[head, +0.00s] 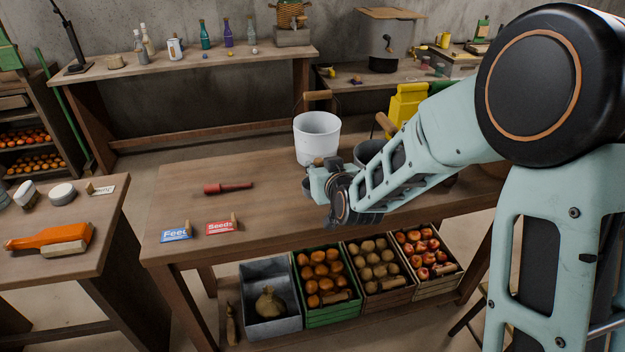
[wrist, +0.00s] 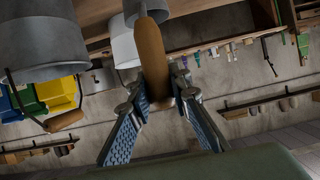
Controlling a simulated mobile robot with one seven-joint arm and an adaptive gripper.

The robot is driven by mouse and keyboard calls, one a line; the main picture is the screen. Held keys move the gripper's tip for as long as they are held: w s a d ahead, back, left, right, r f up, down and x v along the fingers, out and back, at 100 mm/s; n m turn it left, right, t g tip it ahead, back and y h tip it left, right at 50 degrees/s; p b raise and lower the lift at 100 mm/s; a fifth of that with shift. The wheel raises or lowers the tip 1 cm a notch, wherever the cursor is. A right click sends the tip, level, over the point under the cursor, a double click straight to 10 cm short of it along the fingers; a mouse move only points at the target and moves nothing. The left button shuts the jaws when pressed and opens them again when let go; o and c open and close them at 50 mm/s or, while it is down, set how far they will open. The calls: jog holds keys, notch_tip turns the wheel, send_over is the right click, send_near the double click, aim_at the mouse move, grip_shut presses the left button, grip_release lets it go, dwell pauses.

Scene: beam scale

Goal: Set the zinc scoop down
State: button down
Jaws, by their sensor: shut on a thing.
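In the wrist view my gripper (wrist: 160,98) is shut on a brown wooden handle, which I take to be that of the zinc scoop (wrist: 152,55). The handle stands between the two fingers and runs up to the top of the picture. In the head view my gripper (head: 320,180) is over the middle table, just in front of the white bucket (head: 317,138). My own wrist covers much of what it holds there, and I cannot tell whether the scoop touches the tabletop.
A grey metal bucket (head: 368,150) stands behind my arm, beside the white one. A red tool (head: 228,188), a Feed card (head: 176,235) and a Seeds card (head: 222,227) lie on the table (head: 270,215). The tabletop left of my gripper is largely clear. Crates (head: 322,315) stand below.

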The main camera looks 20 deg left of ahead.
aim_at(308, 180)
jog(key=w+a+f, duration=0.1)
jog(key=a+f, duration=0.1)
jog(key=f, duration=0.1)
jog(key=w+a+f, duration=0.1)
jog(key=f, duration=0.1)
jog(key=shift+w+f+p, duration=0.1)
jog(key=shift+w+p, duration=0.25)
jog(key=shift+p, duration=0.05)
jog(key=shift+f, duration=1.5)
jog(key=shift+f, duration=0.2)
jog(key=c, duration=1.8)
grip_release()
jog(key=shift+r, duration=0.15)
jog(key=shift+r, duration=0.15)
jog(key=b+v, duration=0.1)
jog(key=v, duration=1.1)
